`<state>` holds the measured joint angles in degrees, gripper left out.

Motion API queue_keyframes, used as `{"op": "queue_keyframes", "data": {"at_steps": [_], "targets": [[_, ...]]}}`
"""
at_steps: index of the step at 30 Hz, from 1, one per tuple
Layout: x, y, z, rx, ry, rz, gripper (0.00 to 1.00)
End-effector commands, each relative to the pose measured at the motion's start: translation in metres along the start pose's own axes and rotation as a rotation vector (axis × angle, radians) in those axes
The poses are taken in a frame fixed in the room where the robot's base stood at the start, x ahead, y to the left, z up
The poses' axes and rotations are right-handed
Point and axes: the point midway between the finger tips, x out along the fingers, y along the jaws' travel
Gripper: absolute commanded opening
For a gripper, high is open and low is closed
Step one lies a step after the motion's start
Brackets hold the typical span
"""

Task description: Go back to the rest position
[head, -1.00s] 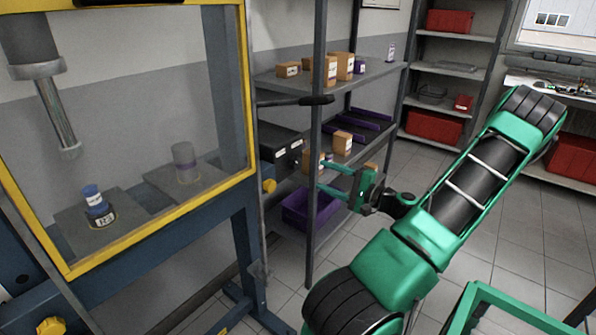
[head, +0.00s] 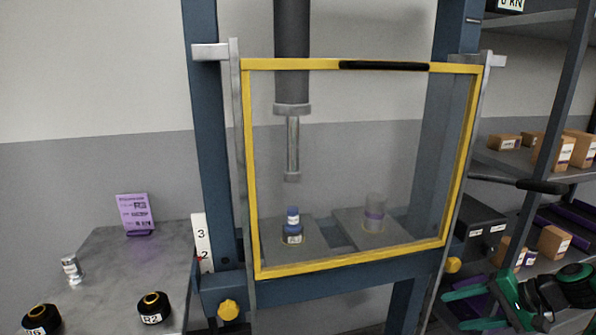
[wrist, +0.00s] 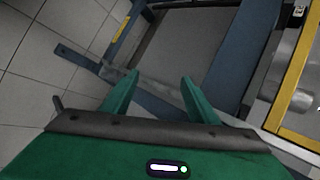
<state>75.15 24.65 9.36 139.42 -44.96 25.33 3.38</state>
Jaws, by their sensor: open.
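My gripper (head: 507,303) is at the lower right of the head view, in front of the shelf rack. It is green, open and empty. In the wrist view its two fingers (wrist: 160,97) stand apart with nothing between them, above the tiled floor and the press's blue base. The rest of my arm is mostly cut off at the right edge of the head view.
The blue press with a yellow-framed guard (head: 350,272) stands in the middle. Behind the guard are a blue-topped part (head: 293,225) and a grey cylinder (head: 375,213). A bench (head: 105,275) with black rings (head: 154,308) is left. Boxes (head: 554,242) sit on the shelves.

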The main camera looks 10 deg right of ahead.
Motion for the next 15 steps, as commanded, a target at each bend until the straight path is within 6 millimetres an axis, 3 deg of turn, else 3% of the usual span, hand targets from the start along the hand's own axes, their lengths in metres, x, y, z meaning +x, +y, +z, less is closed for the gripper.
{"op": "queue_keyframes", "data": {"at_steps": [7, 15], "targets": [[-0.01, -0.004, 0.045, -0.14, -0.096, 0.292, 0.54], [-0.046, -0.012, 0.086, -0.25, -0.129, 0.546, 0.54]]}}
